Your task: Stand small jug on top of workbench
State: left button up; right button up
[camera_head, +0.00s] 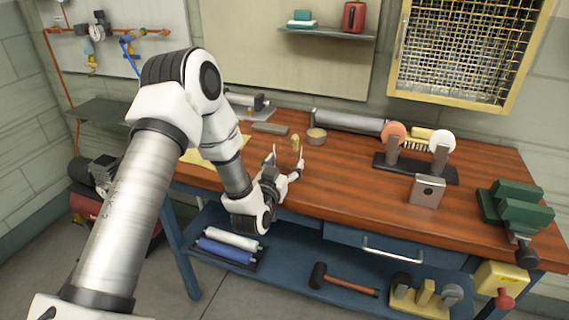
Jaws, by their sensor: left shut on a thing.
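The workbench (345,185) has a reddish-brown wooden top and a blue frame. My left gripper (286,157) reaches in from the left over the bench's front part, with its fingers pointing to the back. A small brass-coloured thing (295,143), which looks like the small jug, shows at its fingertips. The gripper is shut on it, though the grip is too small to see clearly. I cannot tell whether the jug touches the bench top. My right gripper is not in view.
A round tin (316,137) and a grey block (270,128) lie close behind the gripper. A bench grinder (416,165), a metal box (427,191) and a green vise (516,205) stand to the right. The wood in front of the tin is clear.

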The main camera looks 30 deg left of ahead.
pick_arm(q)
jog(key=shift+d, duration=0.1)
jog(key=shift+f, duration=0.1)
jog(key=o, duration=1.3)
jog(key=shift+c, duration=0.2)
jog(key=shift+s+r, duration=0.1)
jog(key=shift+r, duration=0.15)
jog(key=b+v, duration=0.2)
jog(key=v, duration=1)
jog(key=s+d+f+m+g+h, duration=0.1)
jog(key=s+d+f+g+h, duration=0.15)
jog(key=f, duration=0.45)
jog(key=s+d+f+m+g+h, duration=0.1)
jog(key=d+f+g, duration=0.2)
jog(key=f, duration=0.5)
jog(key=s+d+f+g, duration=0.2)
jog(key=s+f+g, duration=0.4)
jog(key=s, duration=0.5)
jog(key=s+d+f+g+h, duration=0.1)
jog(key=s+d+f+g, duration=0.2)
jog(key=s+f+g, duration=0.3)
jog(key=s+f, duration=0.4)
jog(key=s, duration=0.1)
jog(key=shift+s+f, duration=0.2)
jog(key=shift+f, duration=0.15)
